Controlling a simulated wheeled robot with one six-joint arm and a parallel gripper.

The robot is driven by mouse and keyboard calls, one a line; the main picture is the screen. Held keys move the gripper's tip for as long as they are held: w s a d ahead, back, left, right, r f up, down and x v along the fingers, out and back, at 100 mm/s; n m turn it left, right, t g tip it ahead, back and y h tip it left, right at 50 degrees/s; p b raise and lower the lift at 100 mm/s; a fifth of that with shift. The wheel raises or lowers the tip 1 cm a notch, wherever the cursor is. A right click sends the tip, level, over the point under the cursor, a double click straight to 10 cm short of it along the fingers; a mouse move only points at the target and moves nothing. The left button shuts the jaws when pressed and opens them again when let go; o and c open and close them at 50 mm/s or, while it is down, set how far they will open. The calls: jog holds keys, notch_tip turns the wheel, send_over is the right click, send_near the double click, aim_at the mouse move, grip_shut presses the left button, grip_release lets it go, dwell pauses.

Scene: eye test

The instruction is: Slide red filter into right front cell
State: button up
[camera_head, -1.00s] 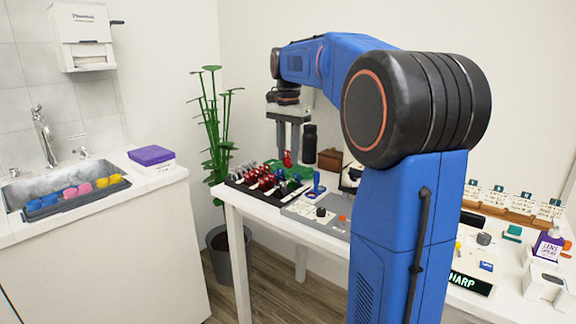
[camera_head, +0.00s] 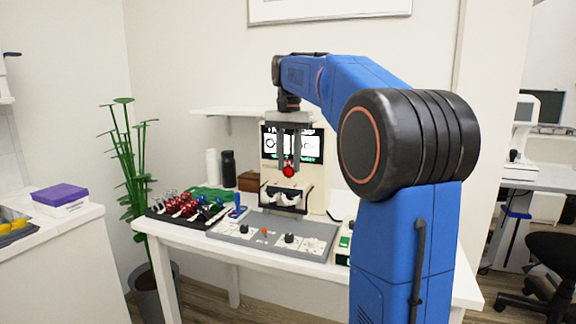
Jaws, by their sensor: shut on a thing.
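My gripper (camera_head: 289,158) points straight down and is shut on the red filter (camera_head: 288,172), a small round red piece below its fingertips. It hangs in the air in front of the lit chart screen, above a dark holder with pale round parts (camera_head: 285,197). The filter appears apart from this holder, with a small gap in the picture; the depth between them is hard to judge. The holder's separate cells, including the right front one, are too small to tell apart.
A black rack (camera_head: 160,214) with several red and dark lenses stands at the table's left. A grey panel (camera_head: 318,232) with knobs lies in front of the screen unit (camera_head: 268,168). Bottles (camera_head: 228,169) and a brown box (camera_head: 248,181) stand behind. My arm hides the table's right side.

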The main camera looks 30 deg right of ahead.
aim_at(290, 176)
jog(key=shift+s+d+f, duration=0.1)
jog(key=shift+d+f, duration=0.05)
jog(key=shift+f, duration=2.3)
jog(key=shift+f, duration=1.45)
jog(key=o, duration=1.1)
jog(key=shift+r, duration=0.15)
notch_tip(290, 176, up, 17)
jog(key=shift+r, duration=0.1)
